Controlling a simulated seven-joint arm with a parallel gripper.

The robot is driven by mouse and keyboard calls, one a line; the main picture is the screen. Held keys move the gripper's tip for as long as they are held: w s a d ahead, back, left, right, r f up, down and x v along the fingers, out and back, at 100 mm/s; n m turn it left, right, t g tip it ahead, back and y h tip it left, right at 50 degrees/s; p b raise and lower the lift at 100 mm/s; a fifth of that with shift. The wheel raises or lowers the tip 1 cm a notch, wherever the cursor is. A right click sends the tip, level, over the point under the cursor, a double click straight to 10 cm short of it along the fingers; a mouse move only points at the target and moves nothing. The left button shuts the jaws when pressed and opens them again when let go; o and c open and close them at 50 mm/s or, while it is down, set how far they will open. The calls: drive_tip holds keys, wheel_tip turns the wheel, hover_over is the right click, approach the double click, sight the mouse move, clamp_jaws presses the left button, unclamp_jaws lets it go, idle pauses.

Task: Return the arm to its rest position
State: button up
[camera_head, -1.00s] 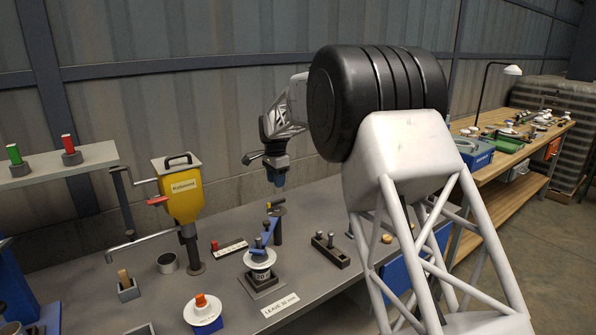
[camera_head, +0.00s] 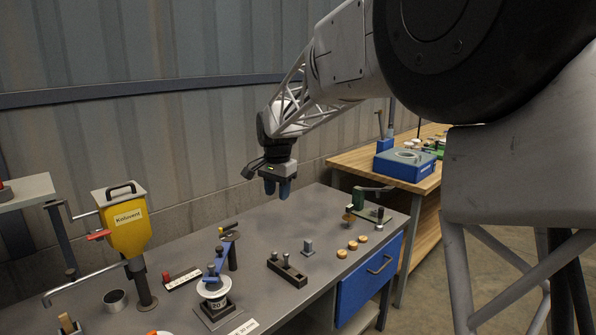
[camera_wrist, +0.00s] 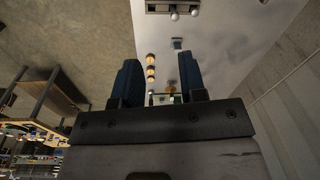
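My gripper (camera_head: 278,189) hangs above the grey bench (camera_head: 190,262), pointing down, in the head view. Its two blue fingers are apart with nothing between them. In the wrist view the gripper (camera_wrist: 158,78) also shows spread dark-blue fingers, with bench items seen beyond the gap. My arm reaches in from the upper right of the head view and hides part of the back wall.
A yellow dispenser (camera_head: 129,232) stands at left. A blue clamp stack (camera_head: 213,291), a dark block with pegs (camera_head: 287,270) and several orange-topped discs (camera_head: 352,245) stand on the bench. A wooden bench (camera_head: 355,160) with a blue case (camera_head: 405,166) is behind right.

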drive_tip(key=s+d+r+n+t, duration=0.1)
drive_tip(key=s+d+r+n, duration=0.1)
drive_tip(key=s+d, duration=0.75)
drive_tip(key=s+d+r+n, duration=0.1)
drive_tip(key=s+d, duration=0.5)
drive_tip(key=s, duration=0.7)
drive_tip(key=s+d+f+n, duration=0.1)
drive_tip(key=s+d+f, duration=0.1)
drive_tip(key=s, duration=0.6)
drive_tip(key=s+d+f+n, duration=0.1)
drive_tip(key=s+d+f, duration=0.2)
drive_tip(key=s, duration=0.5)
drive_tip(key=s+d+f+n, duration=0.1)
drive_tip(key=s+d+f, duration=0.2)
drive_tip(key=s, duration=0.5)
drive_tip(key=shift+d+t, duration=0.35)
drive_tip(key=shift+t, duration=0.05)
drive_tip(key=shift+s+f, duration=0.1)
